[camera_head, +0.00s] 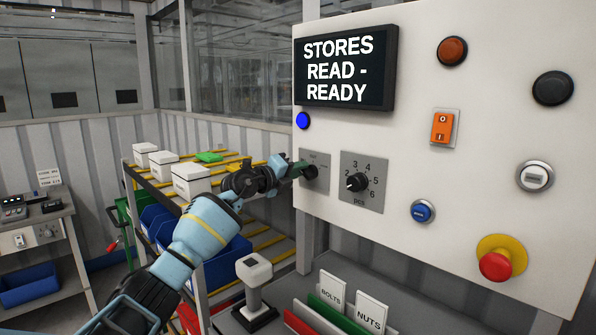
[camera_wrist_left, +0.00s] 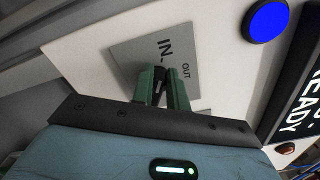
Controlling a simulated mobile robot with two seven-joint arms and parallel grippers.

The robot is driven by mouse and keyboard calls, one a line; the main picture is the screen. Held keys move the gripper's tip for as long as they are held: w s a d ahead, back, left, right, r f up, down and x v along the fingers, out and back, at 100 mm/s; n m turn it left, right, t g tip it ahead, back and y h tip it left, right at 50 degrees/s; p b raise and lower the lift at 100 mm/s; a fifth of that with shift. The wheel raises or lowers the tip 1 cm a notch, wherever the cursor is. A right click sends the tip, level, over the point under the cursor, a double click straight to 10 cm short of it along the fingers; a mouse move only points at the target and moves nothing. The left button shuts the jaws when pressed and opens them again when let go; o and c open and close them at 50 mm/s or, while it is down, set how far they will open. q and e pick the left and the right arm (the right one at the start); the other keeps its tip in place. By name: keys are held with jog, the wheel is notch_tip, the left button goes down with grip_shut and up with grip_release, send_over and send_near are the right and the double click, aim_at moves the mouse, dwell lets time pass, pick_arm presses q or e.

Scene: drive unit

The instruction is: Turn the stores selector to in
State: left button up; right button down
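The stores selector is a small black knob on a grey plate (camera_head: 317,160) on the white panel, under the blue lamp. In the left wrist view the plate (camera_wrist_left: 193,62) carries the words IN and OUT, and the dark knob (camera_wrist_left: 160,82) shows between the green fingertips. My left gripper (camera_head: 297,169) reaches it from the left; its fingers (camera_wrist_left: 163,88) are close on both sides of the knob and look shut on it. The fingers hide much of the knob, so its exact pointing direction is hard to tell. My right gripper is not in view.
The display (camera_head: 346,68) reads STORES READ - READY. A rack with white boxes (camera_head: 191,181) stands behind my left arm.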

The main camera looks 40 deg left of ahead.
pick_arm(q)
jog(key=o, duration=0.4)
jog(key=shift+s, duration=0.15)
jog(key=s, duration=0.7)
jog(key=shift+s+a, duration=0.25)
jog(key=shift+a, duration=0.05)
dwell(0.5)
